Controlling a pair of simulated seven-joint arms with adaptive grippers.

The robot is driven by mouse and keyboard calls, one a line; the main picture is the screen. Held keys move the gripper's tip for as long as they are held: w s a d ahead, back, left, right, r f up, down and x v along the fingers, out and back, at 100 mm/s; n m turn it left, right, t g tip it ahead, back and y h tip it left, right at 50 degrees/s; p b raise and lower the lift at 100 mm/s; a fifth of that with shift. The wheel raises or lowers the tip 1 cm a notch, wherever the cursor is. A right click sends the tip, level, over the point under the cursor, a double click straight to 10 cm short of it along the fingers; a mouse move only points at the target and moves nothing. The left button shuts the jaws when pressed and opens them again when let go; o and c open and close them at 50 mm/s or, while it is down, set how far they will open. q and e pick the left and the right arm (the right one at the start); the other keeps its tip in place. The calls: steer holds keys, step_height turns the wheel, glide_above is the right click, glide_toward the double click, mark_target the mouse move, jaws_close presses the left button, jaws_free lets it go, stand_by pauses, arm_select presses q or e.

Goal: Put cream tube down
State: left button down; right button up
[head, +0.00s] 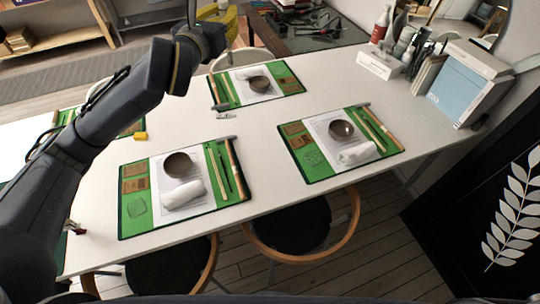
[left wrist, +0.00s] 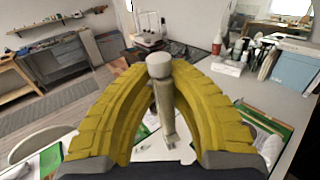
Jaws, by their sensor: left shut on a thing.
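My left gripper (left wrist: 163,85) is shut on the cream tube (left wrist: 161,100), a slim grey-beige tube with a pale round cap, held between two curved yellow fingers. In the left wrist view the cap is toward the top of the picture and the lower end points down between the fingers. In the head view the left gripper (head: 228,22) is at the top edge, above the far side of the white table (head: 270,140), partly cut off and partly hidden by my arm. My right gripper is not in view.
Green mats with bowls (head: 178,164), white rolls (head: 183,194) and tools lie on the table. A small white tube-like item (head: 226,116) lies near the far mat (head: 284,91). A blue-white box (head: 468,85) and bottles stand at right. Bare table lies between the mats.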

arm_select(q)
steer(key=shift+d+r+m+g+h, duration=0.3)
steer(key=shift+d+r+m+h, duration=0.3)
steer(key=shift+d+r+h, duration=0.35)
steer(key=s+d+f+m+g+h, duration=0.7)
steer(key=d+f+m+g+h, duration=0.3)
steer(key=d+f+g, duration=0.1)
step_height(320, 180, down, 30)
steer(key=s+a+m+g, duration=0.1)
steer(key=s+g, duration=0.1)
steer(key=shift+a+m+g, duration=0.3)
steer(key=shift+a+g, duration=0.05)
steer(key=shift+g, duration=0.05)
stand_by(1.2)
